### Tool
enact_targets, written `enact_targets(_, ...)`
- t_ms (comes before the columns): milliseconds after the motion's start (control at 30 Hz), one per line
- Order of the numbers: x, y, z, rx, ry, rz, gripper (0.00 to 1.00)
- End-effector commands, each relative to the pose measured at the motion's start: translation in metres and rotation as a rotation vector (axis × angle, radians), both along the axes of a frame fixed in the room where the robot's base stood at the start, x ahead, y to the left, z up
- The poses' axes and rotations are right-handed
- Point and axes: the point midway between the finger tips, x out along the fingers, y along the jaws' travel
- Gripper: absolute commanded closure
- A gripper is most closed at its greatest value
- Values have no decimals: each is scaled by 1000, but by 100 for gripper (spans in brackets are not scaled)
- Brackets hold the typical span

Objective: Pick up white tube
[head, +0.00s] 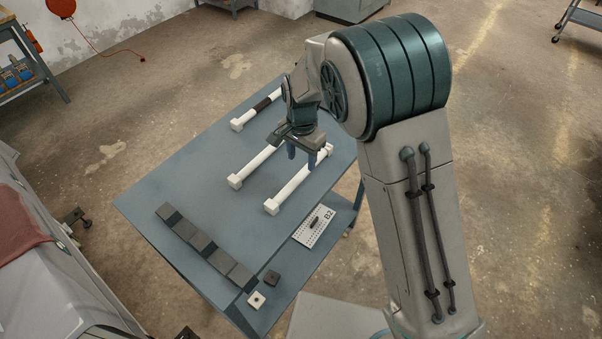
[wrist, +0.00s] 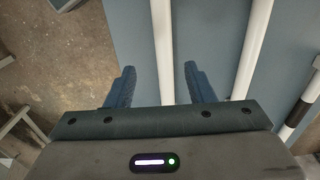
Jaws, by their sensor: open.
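Three white tubes with blocky white ends lie parallel on the blue-grey table. The nearest white tube (head: 291,188) lies at the right and also shows in the wrist view (wrist: 163,45). The middle white tube (head: 252,165) lies beside it, to the right in the wrist view (wrist: 252,50). The farthest tube (head: 250,113) has a black band, seen at the right in the wrist view (wrist: 300,112). My gripper (head: 302,157) is open and empty above the nearest tube. In the wrist view, that tube runs between my blue fingers (wrist: 159,70); contact cannot be told.
A row of dark square plates (head: 203,243) lies along the table (head: 150,190). Small square blocks (head: 257,299) and a perforated plate marked B2 (head: 314,226) are at the near right. A grey machine (head: 40,290) stands left.

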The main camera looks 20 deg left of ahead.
Motion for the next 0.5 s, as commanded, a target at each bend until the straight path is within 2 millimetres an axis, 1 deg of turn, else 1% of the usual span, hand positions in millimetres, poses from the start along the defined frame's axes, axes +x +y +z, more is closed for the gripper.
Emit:
enact_targets(33,0,0,-8,-2,3,-1,51)
enact_targets(100,0,0,-16,-1,2,0,51)
enact_targets(333,2,0,-28,-1,0,1,51)
enact_targets(500,6,3,-47,-2,3,1,51)
